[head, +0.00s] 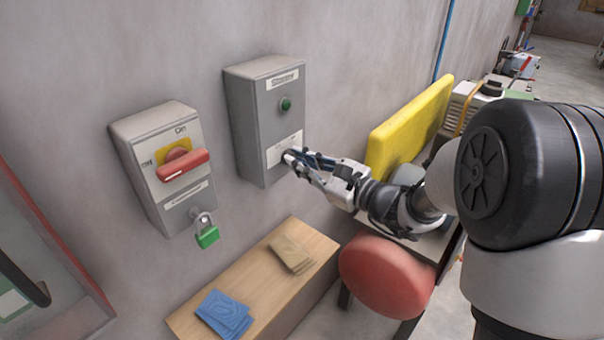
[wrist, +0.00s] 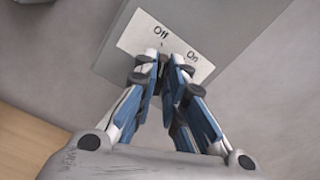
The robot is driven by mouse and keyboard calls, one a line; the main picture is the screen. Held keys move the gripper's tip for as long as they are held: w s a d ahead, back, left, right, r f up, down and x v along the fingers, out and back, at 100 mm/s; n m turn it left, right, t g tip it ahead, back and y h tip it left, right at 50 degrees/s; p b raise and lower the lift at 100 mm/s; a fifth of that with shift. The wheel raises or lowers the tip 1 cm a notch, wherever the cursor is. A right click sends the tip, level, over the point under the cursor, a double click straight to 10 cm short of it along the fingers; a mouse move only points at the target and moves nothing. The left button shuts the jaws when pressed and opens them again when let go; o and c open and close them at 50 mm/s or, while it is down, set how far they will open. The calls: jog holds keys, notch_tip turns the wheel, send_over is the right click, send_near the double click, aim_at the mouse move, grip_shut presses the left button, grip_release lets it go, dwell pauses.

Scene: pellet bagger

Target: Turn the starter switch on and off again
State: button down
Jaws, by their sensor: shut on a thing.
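The starter box (head: 262,122) is a grey box on the wall with a label at its top and a green button (head: 285,103) below it. Its lower white plate (wrist: 200,65) reads "Off" at the left and "On" at the right in the wrist view. My gripper (head: 290,157) is at this lower plate, its fingers closed on the starter switch. In the wrist view the fingertips (wrist: 165,62) meet just below the "Off" and "On" marks. The switch itself is mostly hidden between the fingers, so its setting cannot be told.
An isolator box (head: 160,168) with a red handle (head: 183,165) and a green padlock (head: 207,236) hangs to the left. A wooden bench (head: 305,249) with blue cloths (head: 224,312) stands below. A yellow panel (head: 408,125) and red round object (head: 387,275) are at the right.

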jog(key=shift+f+n+b, duration=0.1)
jog(key=shift+n+b, duration=0.5)
jog(key=shift+b, duration=0.1)
jog(key=c, duration=1.7)
grip_release()
jog(key=shift+o, duration=0.2)
jog(key=shift+s+d, duration=0.1)
jog(key=v, duration=1.1)
jog(key=shift+s+d, duration=0.3)
